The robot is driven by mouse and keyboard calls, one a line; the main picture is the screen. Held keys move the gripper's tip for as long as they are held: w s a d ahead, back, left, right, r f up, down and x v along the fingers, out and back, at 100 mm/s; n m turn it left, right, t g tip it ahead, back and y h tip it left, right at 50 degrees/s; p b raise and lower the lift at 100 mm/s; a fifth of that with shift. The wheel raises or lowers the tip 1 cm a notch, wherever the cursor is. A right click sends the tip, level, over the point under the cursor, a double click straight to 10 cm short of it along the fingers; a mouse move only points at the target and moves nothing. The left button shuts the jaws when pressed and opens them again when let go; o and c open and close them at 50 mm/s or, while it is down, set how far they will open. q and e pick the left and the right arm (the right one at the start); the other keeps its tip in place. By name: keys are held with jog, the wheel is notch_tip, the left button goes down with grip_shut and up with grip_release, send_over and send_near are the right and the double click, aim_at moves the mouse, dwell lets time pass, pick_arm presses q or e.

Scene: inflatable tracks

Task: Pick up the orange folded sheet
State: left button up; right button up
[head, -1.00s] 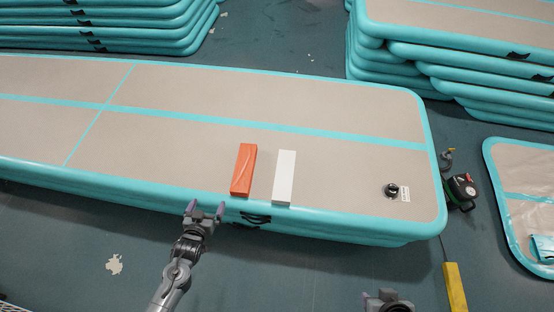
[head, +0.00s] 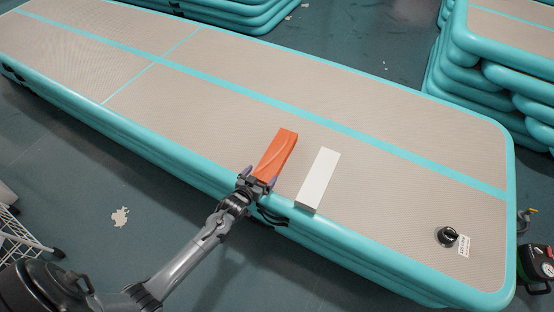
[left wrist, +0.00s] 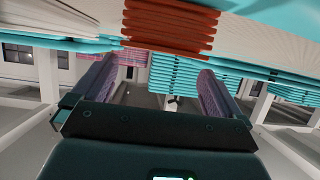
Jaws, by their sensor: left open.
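The orange folded sheet (head: 276,154) lies flat on the beige top of the inflatable track, its near end close to the teal front edge. My left gripper (head: 257,179) is at that near end, its fingers spread. In the left wrist view, the orange folded sheet (left wrist: 170,27) shows its stacked layers at the top, ahead of the open fingers of my left gripper (left wrist: 155,78). Nothing is held between the fingers. Whether the fingertips touch the sheet cannot be told. My right gripper is not in view.
A white block (head: 320,178) lies just right of the sheet. The inflatable track (head: 390,210) has a black valve (head: 447,236) near its right end. Stacked tracks (head: 500,75) stand at the back right. A wire rack (head: 25,240) is at the lower left.

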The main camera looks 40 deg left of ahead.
aim_at(269, 166)
pick_arm(q)
jog(key=shift+w+a+f+b, duration=0.3)
jog(key=shift+w+f, duration=0.2)
jog(key=shift+w, duration=0.15)
jog(key=b+x, duration=0.3)
jog(key=x, duration=0.1)
jog(key=shift+d+f+b, duration=0.1)
jog(key=shift+d+b, duration=0.05)
jog(key=shift+b, duration=0.15)
jog(key=shift+w, duration=0.55)
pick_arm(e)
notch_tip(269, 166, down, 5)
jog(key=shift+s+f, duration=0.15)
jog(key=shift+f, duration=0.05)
pick_arm(q)
jog(key=c, duration=1)
jog(key=shift+c, duration=0.7)
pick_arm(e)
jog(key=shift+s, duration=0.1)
pick_arm(q)
jog(key=shift+r, duration=0.25)
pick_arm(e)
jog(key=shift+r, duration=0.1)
